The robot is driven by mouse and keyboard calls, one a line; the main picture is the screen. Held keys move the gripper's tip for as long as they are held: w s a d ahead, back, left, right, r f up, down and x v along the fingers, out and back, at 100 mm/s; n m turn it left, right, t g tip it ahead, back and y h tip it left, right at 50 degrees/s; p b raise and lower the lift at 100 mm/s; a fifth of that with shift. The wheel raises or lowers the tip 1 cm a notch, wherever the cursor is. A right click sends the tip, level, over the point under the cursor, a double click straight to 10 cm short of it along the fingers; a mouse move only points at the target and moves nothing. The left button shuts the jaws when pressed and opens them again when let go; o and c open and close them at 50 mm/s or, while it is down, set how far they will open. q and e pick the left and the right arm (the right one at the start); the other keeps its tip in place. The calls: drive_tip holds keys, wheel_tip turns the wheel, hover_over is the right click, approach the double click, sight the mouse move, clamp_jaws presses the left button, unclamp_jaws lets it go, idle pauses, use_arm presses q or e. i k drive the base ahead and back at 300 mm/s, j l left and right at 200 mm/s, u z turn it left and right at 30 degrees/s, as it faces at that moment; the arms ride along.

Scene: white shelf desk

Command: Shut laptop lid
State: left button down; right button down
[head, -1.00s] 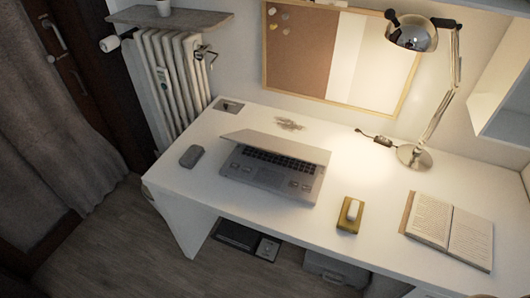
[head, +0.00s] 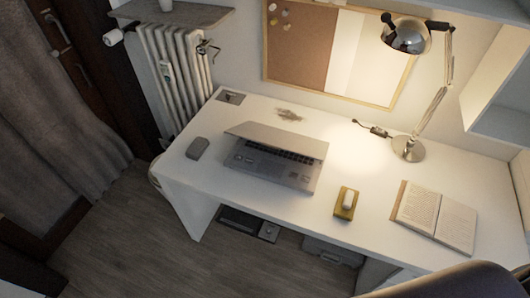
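A grey laptop (head: 268,167) sits on the white desk, left of the desk's middle. Its lid (head: 280,139) is partly lowered and tilts forward over the keyboard, hiding part of the keys. The lid's front edge stands clear of the base, so the laptop is open at a low angle. Neither of my grippers shows in the head view.
On the white desk (head: 375,177) are a dark mouse (head: 197,148), a small yellow-brown holder (head: 345,204), an open book (head: 433,215) and a metal lamp (head: 408,148). A radiator (head: 175,75) stands behind left. A dark rounded shape (head: 470,282) shows at bottom right.

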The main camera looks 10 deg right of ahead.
sight(271, 137)
drive_tip(key=i+j, duration=0.1)
drive_tip(key=j, duration=0.55)
drive_tip(key=i+j+z, duration=0.1)
drive_tip(key=j, duration=0.6)
